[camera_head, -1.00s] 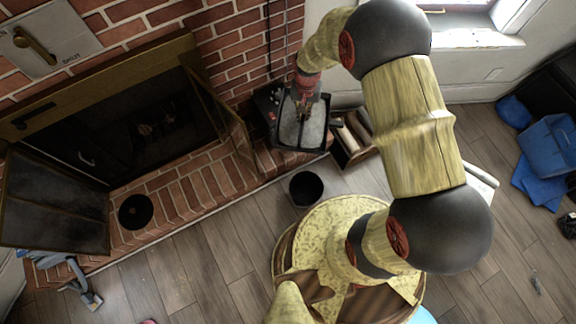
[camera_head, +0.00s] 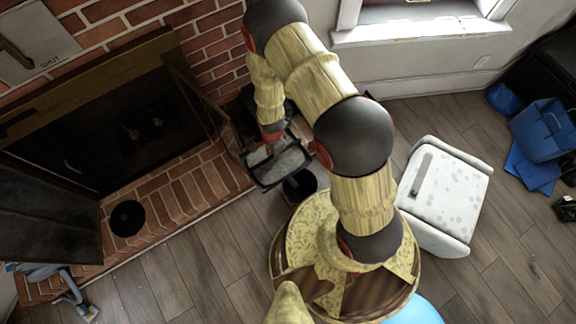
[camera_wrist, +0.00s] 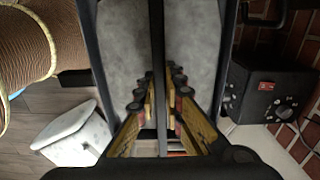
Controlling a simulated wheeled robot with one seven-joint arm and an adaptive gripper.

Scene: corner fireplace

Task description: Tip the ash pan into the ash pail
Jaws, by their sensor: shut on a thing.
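The ash pan (camera_head: 287,162) is a dark rectangular tray with pale grey ash in it. My gripper (camera_wrist: 161,80) is shut on the bar-like handle across the middle of the pan. In the head view my gripper (camera_head: 272,148) hangs over the pan from above. The pan looks about level, with the ash still inside. The ash pail (camera_head: 305,190) is a round black open pail. The pan's near right edge covers part of the pail's mouth in the head view; the height between them cannot be told. The pail is not clearly seen in the wrist view.
The open fireplace (camera_head: 140,130) and brick hearth (camera_head: 185,190) lie left. A black disc (camera_head: 127,218) lies on the hearth. A black box with knobs (camera_wrist: 268,92) is close beside the pan.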

